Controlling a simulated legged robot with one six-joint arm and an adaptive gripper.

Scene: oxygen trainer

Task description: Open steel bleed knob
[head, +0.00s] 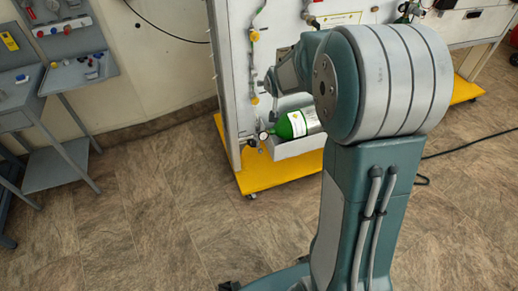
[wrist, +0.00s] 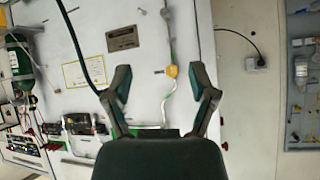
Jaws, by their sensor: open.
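My gripper (wrist: 160,84) is open in the wrist view, with nothing between its two dark fingers. It faces the white trainer panel (wrist: 140,75) with a gap. A yellow round knob (wrist: 171,70) on a thin pipe shows between the fingers, right of centre and beyond them. I cannot pick out the steel bleed knob for certain in either view. In the head view, my arm covers much of the panel (head: 233,60), and the fingers are too small to make out. Yellow knobs (head: 254,100) line the panel's left part there.
A green cylinder (head: 292,125) with a gauge (head: 263,136) lies low on the trainer. The yellow base (head: 258,178) juts out below. A grey workbench (head: 48,112) stands at the left. A wall socket (wrist: 256,62) with a cable shows at the right. Floor in front is clear.

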